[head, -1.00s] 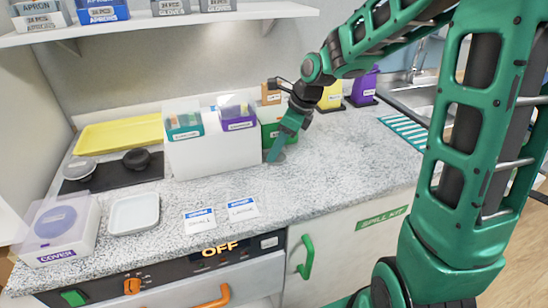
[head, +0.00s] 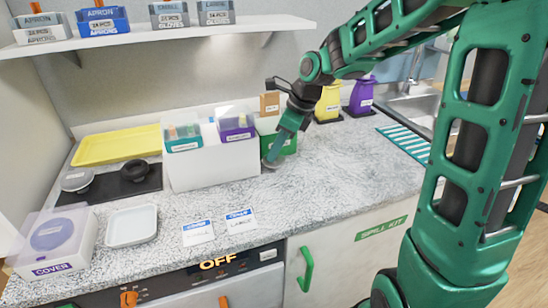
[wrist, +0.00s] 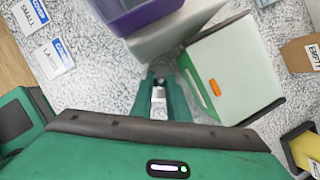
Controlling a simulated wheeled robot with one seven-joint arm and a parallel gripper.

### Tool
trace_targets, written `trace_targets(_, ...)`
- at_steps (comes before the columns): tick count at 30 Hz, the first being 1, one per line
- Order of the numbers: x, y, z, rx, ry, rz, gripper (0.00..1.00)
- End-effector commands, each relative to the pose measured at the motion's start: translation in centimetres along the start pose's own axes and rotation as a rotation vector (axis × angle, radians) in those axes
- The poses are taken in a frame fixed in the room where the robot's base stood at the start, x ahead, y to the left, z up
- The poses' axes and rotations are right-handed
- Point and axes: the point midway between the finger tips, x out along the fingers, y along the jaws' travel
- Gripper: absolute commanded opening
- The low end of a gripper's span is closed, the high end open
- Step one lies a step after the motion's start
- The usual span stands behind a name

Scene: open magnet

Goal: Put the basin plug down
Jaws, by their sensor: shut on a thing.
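My gripper (head: 276,154) points down over the speckled counter (head: 330,180), just right of the white divider box (head: 215,165) and in front of the green box (head: 286,144). It is shut on the basin plug (head: 272,163), a small grey disc at the fingertips, low over the counter. I cannot tell whether the plug touches the surface. In the wrist view the fingertips (wrist: 158,92) close around a small dark and metallic part of the plug (wrist: 158,84); the rest is hidden.
The green box with a pale lid (wrist: 235,70) stands close right in the wrist view. Two label cards (head: 240,219) lie near the counter's front edge. A yellow tray (head: 118,145) and white dish (head: 132,226) are left. Counter right of my gripper is clear.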

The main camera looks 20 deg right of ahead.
Motion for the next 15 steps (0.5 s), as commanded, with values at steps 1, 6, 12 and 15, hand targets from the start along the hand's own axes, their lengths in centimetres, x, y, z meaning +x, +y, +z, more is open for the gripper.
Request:
trace_targets(1, -0.9, -0.1, 0.4, 0.0, -0.001, -0.003, 0.0)
trace_targets(6, -4.0, -0.1, 1.7, -0.002, -0.003, -0.004, 0.0)
trace_targets(12, -7.7, -0.1, 3.3, -0.003, -0.003, -0.003, 0.0)
trace_targets(15, -9.4, -0.1, 4.0, -0.002, -0.002, -0.003, 0.0)
